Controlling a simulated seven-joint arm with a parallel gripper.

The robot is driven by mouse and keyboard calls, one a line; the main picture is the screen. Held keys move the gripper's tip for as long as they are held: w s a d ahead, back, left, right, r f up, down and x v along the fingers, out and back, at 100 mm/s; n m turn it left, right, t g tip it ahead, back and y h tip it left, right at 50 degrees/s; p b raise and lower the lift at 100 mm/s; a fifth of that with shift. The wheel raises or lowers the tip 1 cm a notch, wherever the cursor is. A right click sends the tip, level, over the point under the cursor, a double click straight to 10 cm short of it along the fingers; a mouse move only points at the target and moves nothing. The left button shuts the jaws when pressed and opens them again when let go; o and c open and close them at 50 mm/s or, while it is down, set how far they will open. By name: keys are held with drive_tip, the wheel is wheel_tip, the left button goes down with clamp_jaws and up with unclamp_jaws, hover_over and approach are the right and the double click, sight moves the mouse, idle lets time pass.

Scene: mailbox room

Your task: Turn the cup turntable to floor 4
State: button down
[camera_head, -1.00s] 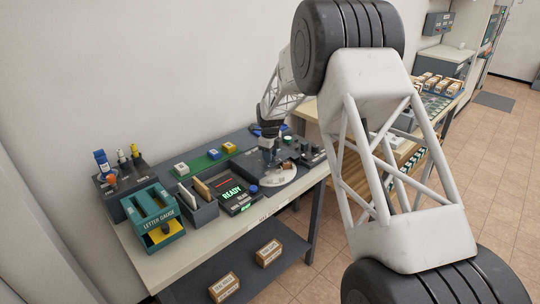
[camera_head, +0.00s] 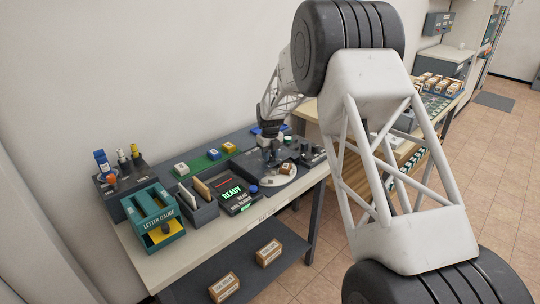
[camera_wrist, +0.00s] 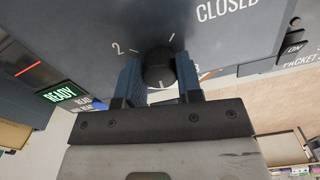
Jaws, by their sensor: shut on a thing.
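A dark round knob (camera_wrist: 158,68) is in the wrist view, on a dark grey panel (camera_wrist: 90,25). A white "2" and a partly hidden digit, which looks like a 3, stand around it with tick marks. My gripper (camera_wrist: 160,78) is shut on the knob, with one blue finger pad on each side; it also shows in the head view (camera_head: 268,157). A pale round turntable (camera_head: 281,183) lies just in front of my gripper in the head view, with a small brown item (camera_head: 287,169) on it. No cups are clear at this size.
A green READY display (camera_head: 236,194), a teal letter gauge (camera_head: 153,219) and a grey holder (camera_head: 198,208) stand left on the bench. Coloured blocks sit on a green strip (camera_head: 206,160) behind. Word "CLOSED" is printed on the panel near the knob.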

drive_tip(key=shift+r+m, duration=0.1)
drive_tip(key=shift+m, duration=0.9)
drive_tip(key=c, duration=0.8)
unclamp_jaws()
drive_tip(key=shift+r, duration=3.85)
